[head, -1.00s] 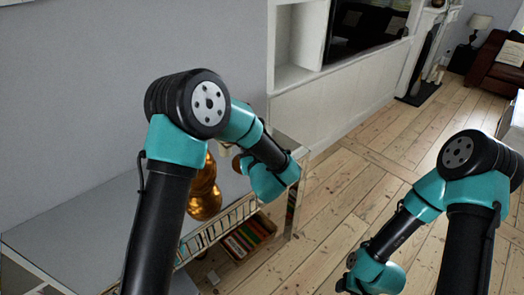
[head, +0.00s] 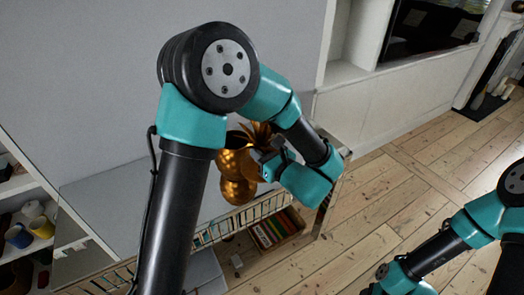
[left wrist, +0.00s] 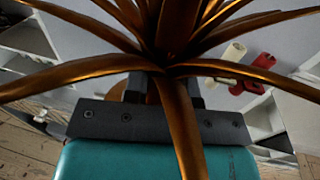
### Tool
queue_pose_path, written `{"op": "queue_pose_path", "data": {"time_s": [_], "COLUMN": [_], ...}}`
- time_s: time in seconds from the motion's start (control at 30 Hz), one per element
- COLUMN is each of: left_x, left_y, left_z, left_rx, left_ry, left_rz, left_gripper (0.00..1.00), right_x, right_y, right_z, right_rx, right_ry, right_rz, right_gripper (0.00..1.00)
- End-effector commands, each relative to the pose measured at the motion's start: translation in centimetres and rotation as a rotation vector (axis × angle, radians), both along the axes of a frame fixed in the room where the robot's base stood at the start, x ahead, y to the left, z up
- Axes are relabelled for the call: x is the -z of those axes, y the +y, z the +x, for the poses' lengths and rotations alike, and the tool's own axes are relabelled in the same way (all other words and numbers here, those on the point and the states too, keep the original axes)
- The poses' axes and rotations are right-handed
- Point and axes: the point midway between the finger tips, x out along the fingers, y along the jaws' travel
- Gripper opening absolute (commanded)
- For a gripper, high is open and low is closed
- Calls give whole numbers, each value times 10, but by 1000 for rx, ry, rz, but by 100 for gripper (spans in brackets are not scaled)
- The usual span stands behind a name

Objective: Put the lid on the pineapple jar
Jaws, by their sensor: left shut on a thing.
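The gold pineapple jar (head: 234,163) stands on the grey-topped console against the wall, partly hidden by my left arm. A dark opening shows at its top, and another rounded gold form shows just below it. The lid (head: 259,133) is a crown of spiky gold-brown leaves, at the jar's upper right. My left gripper (head: 268,160) is shut on the lid, just right of the jar. In the left wrist view the lid's leaves (left wrist: 172,30) spread across the top, over the dark jaws (left wrist: 165,95). Whether lid and jar touch is unclear. My right gripper is out of view.
The console's rail (head: 240,217) runs along its front edge, with a crate of books (head: 272,230) below. A shelf with cups (head: 38,228) stands at the left. The wooden floor (head: 390,190) to the right is open.

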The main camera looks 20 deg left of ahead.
Motion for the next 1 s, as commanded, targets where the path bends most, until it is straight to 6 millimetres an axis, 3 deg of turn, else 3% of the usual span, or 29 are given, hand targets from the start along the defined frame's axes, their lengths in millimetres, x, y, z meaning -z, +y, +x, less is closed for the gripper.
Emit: {"op": "queue_pose_path", "data": {"time_s": [0.27, 1.0], "left_x": [0, 2], "left_y": [8, 52], "left_z": [7, 42], "left_rx": [0, 0], "left_ry": [-1, -2], "left_rz": [0, -1], "left_gripper": [0, 0], "right_x": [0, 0], "right_y": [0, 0], "right_z": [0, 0], "right_rx": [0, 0], "right_ry": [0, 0], "right_rz": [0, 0], "right_gripper": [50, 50]}}
